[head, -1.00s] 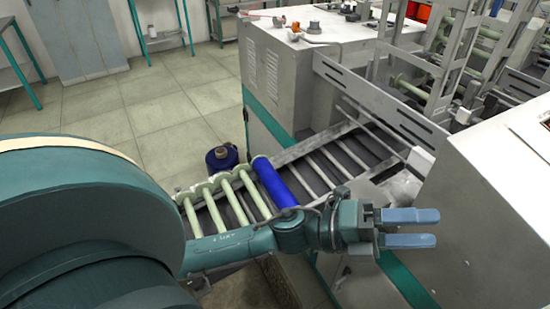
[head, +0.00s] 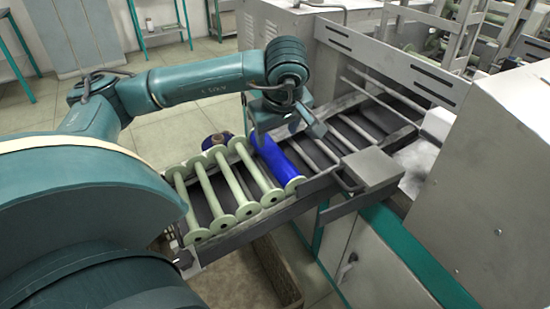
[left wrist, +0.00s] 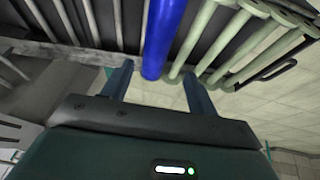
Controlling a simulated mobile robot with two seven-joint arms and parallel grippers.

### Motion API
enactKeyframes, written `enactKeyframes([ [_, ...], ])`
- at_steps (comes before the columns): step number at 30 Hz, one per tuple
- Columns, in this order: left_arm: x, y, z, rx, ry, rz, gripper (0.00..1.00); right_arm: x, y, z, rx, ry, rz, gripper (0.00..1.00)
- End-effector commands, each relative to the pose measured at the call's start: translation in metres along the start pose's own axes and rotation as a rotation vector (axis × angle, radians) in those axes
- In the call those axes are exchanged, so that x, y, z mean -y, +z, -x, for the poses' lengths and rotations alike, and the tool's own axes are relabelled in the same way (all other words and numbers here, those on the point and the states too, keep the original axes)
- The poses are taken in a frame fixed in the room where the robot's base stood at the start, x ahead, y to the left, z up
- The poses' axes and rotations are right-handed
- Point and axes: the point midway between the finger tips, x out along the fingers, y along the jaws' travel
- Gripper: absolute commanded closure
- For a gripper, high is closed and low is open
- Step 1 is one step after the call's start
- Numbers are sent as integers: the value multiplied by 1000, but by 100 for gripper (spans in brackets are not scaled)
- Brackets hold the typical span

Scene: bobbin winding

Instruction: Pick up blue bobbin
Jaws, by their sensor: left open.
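The blue bobbin (head: 275,160) lies at the right end of a row of pale green bobbins on the metal rack. My left gripper (head: 283,130) is over its far end in the head view, pointing down, and partly hides it. In the left wrist view my left gripper (left wrist: 157,74) is open, with one finger on each side of the line of the blue bobbin (left wrist: 162,40). I cannot tell whether the fingers touch it. My right gripper is not in view.
Several empty pale green bobbins (head: 207,189) lie close beside the blue one on the left. To the right are the rack's bare bars (head: 350,130) and a grey metal box (head: 371,167).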

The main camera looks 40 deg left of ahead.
Motion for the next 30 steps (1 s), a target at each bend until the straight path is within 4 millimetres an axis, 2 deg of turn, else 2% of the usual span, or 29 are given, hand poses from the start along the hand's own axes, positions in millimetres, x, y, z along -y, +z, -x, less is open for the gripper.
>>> enactKeyframes([
  [1, 1, 2, -13, 3, -6, 0, 41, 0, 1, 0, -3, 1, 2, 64],
  [3, 1, 2, -27, 4, -5, 1, 41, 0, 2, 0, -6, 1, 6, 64],
  [7, 0, 2, -47, 5, -2, 0, 41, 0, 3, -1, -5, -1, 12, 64],
  [14, -1, 4, -64, 6, -1, 0, 41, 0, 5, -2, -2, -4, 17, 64],
  [20, -3, 13, -93, 7, -3, -1, 41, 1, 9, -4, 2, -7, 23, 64],
  [24, -3, 12, -108, 7, 0, 1, 41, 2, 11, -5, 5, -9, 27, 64],
  [30, -4, 12, -111, 6, 1, 0, 41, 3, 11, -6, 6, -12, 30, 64],
])
